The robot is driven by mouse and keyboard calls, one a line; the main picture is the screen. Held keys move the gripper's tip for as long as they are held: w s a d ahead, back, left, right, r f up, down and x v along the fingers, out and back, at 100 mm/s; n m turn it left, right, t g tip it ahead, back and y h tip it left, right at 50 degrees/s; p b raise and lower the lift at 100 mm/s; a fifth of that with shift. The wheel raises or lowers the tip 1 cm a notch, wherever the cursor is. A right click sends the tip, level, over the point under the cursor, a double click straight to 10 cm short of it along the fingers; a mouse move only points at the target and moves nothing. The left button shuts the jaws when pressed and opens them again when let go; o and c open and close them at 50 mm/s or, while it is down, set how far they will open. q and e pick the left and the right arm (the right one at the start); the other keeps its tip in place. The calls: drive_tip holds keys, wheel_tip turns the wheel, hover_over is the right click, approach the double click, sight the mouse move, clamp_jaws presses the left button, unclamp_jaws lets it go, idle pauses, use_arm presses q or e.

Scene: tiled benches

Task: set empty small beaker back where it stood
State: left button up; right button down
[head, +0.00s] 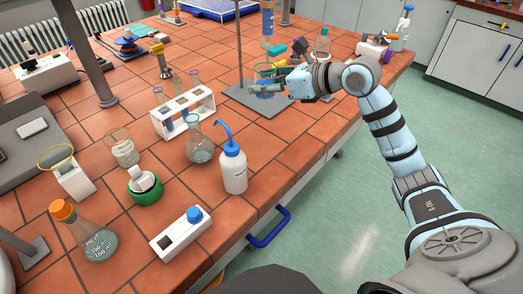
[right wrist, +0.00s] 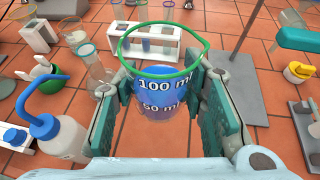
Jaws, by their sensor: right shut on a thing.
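A small beaker with a green rim and white marks (right wrist: 163,88) is held between the two pads of my right gripper (right wrist: 165,100). It looks blue inside below the rim. In the head view the beaker (head: 265,71) is at the tip of my right gripper (head: 266,85), over the grey stand plate at the bench's far right part. The gripper partly hides the beaker's lower part, so I cannot tell whether it touches anything below. My left gripper is not in view.
A grey stand plate (head: 238,96) lies under the gripper. A white tube rack (head: 185,118), a flask (head: 200,150), a wash bottle (head: 233,170) and another beaker (head: 122,152) stand left of it. Bare tiles (head: 285,135) lie in front of the plate.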

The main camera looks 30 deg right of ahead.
drive_tip(key=r+m+h+b, duration=0.1)
drive_tip(key=m+h+b, duration=0.1)
drive_tip(key=b, duration=0.1)
hover_over(260, 136)
drive_tip(key=r, duration=0.1)
drive_tip(key=shift+t, duration=0.5)
wheel_tip(260, 136, down, 20)
drive_tip(key=b, duration=0.3)
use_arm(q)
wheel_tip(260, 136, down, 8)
use_arm(e)
drive_tip(key=c, duration=1)
unclamp_jaws()
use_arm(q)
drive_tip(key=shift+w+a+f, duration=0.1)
